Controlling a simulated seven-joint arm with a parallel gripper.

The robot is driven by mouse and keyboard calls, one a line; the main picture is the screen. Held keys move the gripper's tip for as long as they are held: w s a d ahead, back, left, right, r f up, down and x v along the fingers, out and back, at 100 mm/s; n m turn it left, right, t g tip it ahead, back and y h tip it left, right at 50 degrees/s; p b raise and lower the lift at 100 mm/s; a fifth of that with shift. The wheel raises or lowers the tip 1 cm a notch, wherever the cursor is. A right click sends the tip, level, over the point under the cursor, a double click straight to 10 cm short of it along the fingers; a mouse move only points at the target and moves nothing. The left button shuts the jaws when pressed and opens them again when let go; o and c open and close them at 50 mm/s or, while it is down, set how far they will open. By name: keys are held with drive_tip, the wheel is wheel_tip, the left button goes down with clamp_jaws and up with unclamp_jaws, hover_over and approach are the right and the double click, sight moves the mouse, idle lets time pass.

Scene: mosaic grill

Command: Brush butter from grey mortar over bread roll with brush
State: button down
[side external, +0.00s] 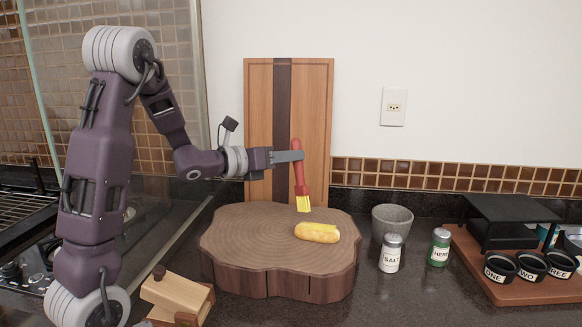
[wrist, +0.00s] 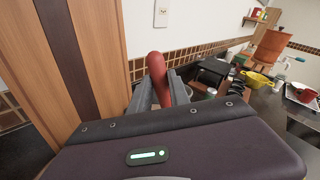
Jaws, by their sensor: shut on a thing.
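My gripper (side external: 297,156) is shut on the red handle of the brush (side external: 299,182). The brush hangs near upright with its yellow bristles pointing down. In the wrist view the red handle (wrist: 158,75) stands between the two grey fingers. The bread roll (side external: 317,232) lies on the wooden block, and a yellow layer shows on its top. The bristles are above the roll's left part, with a small gap in the picture. The grey mortar (side external: 391,218) stands on the counter right of the block; its inside is hard to see.
The thick wooden block (side external: 235,235) fills the middle of the counter. Salt (side external: 391,254) and herb (side external: 438,247) shakers stand in front of and beside the mortar. A rack of labelled cups (side external: 515,275) is at right. A cutting board (side external: 262,110) leans on the wall behind the gripper.

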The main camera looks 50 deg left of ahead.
drive_tip(key=shift+r, duration=2.25)
drive_tip(key=shift+w+d+f, duration=0.25)
drive_tip(key=shift+d+f, duration=0.05)
drive_tip(key=shift+f, duration=0.05)
